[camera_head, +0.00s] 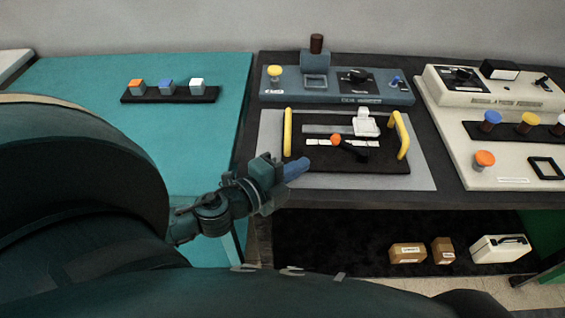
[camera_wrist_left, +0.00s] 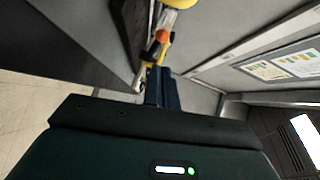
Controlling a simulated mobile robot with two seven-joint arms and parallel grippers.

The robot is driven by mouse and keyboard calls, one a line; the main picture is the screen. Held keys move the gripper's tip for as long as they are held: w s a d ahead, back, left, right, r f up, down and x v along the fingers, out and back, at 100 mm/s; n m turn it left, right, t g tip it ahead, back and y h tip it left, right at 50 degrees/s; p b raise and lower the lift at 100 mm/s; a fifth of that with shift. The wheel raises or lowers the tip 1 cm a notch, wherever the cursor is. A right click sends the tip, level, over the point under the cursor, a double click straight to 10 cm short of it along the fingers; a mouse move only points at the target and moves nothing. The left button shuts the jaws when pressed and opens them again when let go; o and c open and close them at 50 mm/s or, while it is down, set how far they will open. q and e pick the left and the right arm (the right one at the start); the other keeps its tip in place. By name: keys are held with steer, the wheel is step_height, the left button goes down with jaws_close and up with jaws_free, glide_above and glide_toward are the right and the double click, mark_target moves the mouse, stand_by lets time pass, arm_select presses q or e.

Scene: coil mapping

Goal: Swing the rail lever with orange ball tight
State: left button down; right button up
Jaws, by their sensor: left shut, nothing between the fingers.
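The rail lever is a dark arm with an orange ball (camera_head: 336,140) at its left end, on a black plate (camera_head: 350,164) with two yellow handles (camera_head: 288,132). The lever arm (camera_head: 352,149) slants down to the right from the ball. My left gripper (camera_head: 300,168) is shut and empty, with its blue fingertips just in front of the plate's left part, below and left of the ball. In the left wrist view the orange ball (camera_wrist_left: 162,36) shows just beyond the shut fingers (camera_wrist_left: 161,85). A gap to the lever seems to remain. My right gripper is out of view.
A blue-grey control box (camera_head: 335,90) stands behind the plate. A white panel (camera_head: 500,120) with coloured knobs is at right. A teal table (camera_head: 70,110) at left holds a black strip with three cubes. Boxes (camera_head: 442,250) lie on the shelf below.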

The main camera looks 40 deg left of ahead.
arm_select(q)
steer(key=shift+s+a+r+b, duration=0.15)
steer(key=shift+s+a, duration=0.2)
steer(key=shift+s, duration=0.2)
steer(key=shift+s+a+f+b, duration=0.1)
steer(key=shift+s+a+b, duration=0.05)
steer(key=shift+s+a, duration=0.3)
steer(key=shift+s+r, duration=0.2)
steer(key=shift+s, duration=0.05)
